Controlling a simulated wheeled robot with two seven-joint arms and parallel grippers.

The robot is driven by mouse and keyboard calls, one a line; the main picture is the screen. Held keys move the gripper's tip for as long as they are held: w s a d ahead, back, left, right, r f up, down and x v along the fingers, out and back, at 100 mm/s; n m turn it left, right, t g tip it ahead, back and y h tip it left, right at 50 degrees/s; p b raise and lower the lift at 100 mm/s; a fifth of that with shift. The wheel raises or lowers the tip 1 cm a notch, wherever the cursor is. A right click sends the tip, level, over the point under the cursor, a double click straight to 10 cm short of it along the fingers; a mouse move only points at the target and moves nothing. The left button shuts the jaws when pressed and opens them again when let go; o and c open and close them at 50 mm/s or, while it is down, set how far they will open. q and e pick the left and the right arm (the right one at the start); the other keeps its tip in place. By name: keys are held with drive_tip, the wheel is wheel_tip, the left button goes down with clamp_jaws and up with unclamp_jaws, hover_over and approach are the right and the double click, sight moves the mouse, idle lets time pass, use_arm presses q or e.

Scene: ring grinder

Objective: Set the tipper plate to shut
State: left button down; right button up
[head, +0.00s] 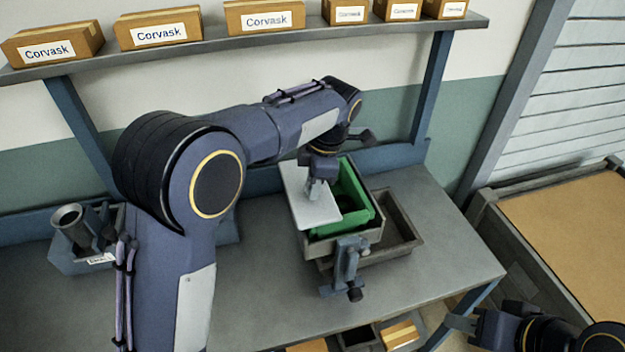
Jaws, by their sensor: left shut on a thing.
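A flat light-grey plate (302,208), which looks like the tipper plate, lies over the left part of a green bin (362,196). It looks slightly tilted, and part of the bin's opening shows to its right. The green bin sits in a grey housing (372,236) on the workbench. My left gripper (317,190) reaches down from above and is shut on the plate; its fingers partly hide the contact. My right gripper (462,324) is at the lower right, beyond the bench's front edge and away from the plate. Its finger opening is unclear.
A bracket with a dark knob (347,264) stands in front of the housing. A grey tray (405,235) lies behind it to the right. A holder with a tube (72,240) stands at left. Boxes line the shelf (270,40) above. The bench (440,240) is clear at right.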

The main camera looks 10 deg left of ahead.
use_arm(q)
drive_tip(key=shift+d+f, duration=0.1)
drive_tip(key=shift+f, duration=0.05)
idle(0.3)
drive_tip(key=c, duration=1.1)
unclamp_jaws()
drive_tip(key=shift+w, duration=0.1)
wheel_tip(320, 180, up, 8)
drive_tip(key=d, duration=0.1)
drive_tip(key=shift+d+f+b, duration=0.15)
drive_tip(key=shift+d+b, duration=0.15)
drive_tip(key=shift+b, duration=0.15)
